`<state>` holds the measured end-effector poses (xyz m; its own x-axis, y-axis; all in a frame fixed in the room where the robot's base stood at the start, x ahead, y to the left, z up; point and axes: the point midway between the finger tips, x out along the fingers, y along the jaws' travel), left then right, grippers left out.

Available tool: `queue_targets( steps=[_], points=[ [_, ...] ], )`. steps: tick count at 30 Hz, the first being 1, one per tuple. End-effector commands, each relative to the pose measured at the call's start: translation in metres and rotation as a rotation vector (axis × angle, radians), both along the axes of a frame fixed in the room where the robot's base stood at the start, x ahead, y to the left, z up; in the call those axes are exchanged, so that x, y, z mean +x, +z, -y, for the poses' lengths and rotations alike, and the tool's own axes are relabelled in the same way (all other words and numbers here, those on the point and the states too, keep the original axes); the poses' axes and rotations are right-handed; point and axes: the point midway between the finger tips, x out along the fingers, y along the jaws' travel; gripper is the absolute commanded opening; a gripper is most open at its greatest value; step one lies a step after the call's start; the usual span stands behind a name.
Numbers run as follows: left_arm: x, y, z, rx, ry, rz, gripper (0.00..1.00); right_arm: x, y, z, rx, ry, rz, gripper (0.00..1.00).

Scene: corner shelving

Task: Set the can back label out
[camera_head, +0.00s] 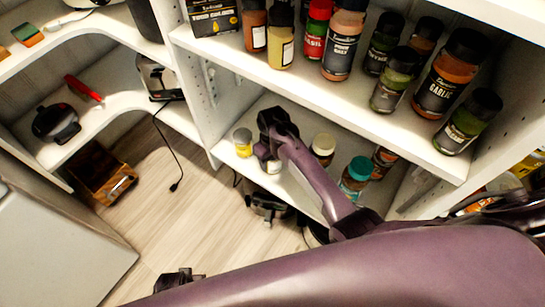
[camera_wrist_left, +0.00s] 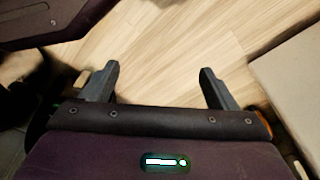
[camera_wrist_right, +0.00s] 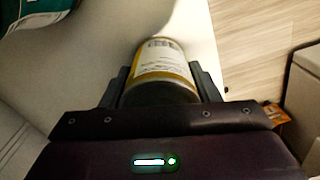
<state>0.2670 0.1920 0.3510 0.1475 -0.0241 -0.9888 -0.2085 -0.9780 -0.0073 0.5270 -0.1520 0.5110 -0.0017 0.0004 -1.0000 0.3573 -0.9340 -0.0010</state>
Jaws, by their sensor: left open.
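A can (camera_wrist_right: 162,68) with a white and yellow label and a dark near end sits between the fingers of my right gripper (camera_wrist_right: 162,80), which press close on both sides. Its side with a barcode and small print faces the wrist camera. In the head view my right gripper (camera_head: 262,150) is at the lower shelf, and a yellow-labelled can (camera_head: 243,143) shows just left of it; I cannot tell if it is the same can. My left gripper (camera_wrist_left: 158,75) is open and empty above the floor; it also shows at the head view's bottom (camera_head: 178,280).
The lower shelf (camera_head: 225,153) also holds a cream-lidded jar (camera_head: 323,145) and a teal-lidded jar (camera_head: 357,173). Several spice jars, including a garlic one (camera_head: 447,80), stand on the shelf above. A wooden crate (camera_head: 100,175) is on the floor. A grey cabinet (camera_head: 60,250) stands at left.

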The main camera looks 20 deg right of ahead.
Motion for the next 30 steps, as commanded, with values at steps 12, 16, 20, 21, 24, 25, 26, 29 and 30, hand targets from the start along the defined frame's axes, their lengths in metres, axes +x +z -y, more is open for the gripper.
queue_targets(
  steps=[12,16,20,21,24,25,26,29,30],
  points=[
    [0.0,0.0,0.0,0.0,0.0,0.0,0.81,0.0,0.0,0.0,0.001,0.0,-0.001,0.81],
    [-0.001,0.0,0.0,0.001,0.0,-0.005,0.81,0.0,0.0,0.0,0.0,0.0,0.0,0.81],
    [-0.007,-0.006,-0.004,0.003,0.006,-0.002,0.81,0.001,0.02,0.0,0.0,0.0,0.004,0.81],
    [-0.01,-0.01,-0.005,0.004,0.009,0.0,0.81,0.001,0.028,0.0,0.0,0.0,0.003,0.81],
    [-0.016,-0.019,-0.009,0.007,0.012,0.006,0.81,0.001,0.046,0.0,0.0,0.0,0.004,0.81],
    [-0.018,-0.022,-0.01,0.008,0.013,0.007,0.81,0.001,0.051,0.0,0.001,0.001,0.003,0.81],
    [-0.02,-0.024,-0.011,0.01,0.014,0.008,0.81,0.001,0.056,0.0,0.001,0.001,0.003,0.81],
    [-0.024,-0.027,-0.012,0.009,0.013,0.007,0.81,0.001,0.068,0.0,0.001,0.001,0.002,0.81],
    [-0.026,-0.028,-0.012,0.009,0.013,0.006,0.81,0.001,0.072,0.0,0.001,0.001,0.003,0.81]
  ],
)
